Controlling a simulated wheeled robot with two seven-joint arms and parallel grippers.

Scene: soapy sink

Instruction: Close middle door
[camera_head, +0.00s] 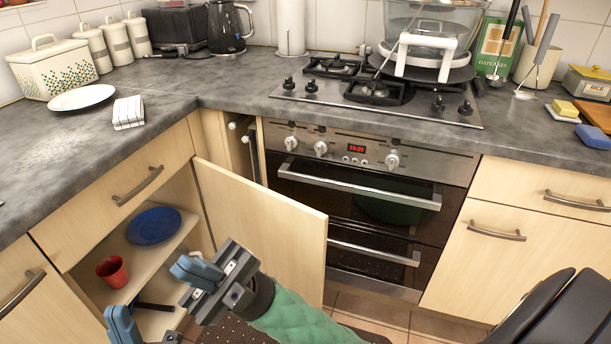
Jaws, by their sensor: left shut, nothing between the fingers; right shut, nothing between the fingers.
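The middle door (262,222) is a pale wood panel standing wide open, swung out from the right side of its cabinet. No handle shows on the face I see. The cabinet inside (192,226) is exposed, with a blue plate (154,226) and a red cup (112,271) on its shelf. My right gripper (192,271), on a green-sleeved arm, is shut and empty in front of the door's lower left part and the opening. I cannot tell if it touches the door. My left gripper (121,324) is shut and partly cut off at the bottom edge, in front of the cabinet's lower part.
A drawer (138,190) above the opening is shut. The oven (357,205) with its bar handles is right of the door. The worktop (190,88) runs above, with a hob (375,90) and jars. Some tiled floor (370,310) shows below the oven.

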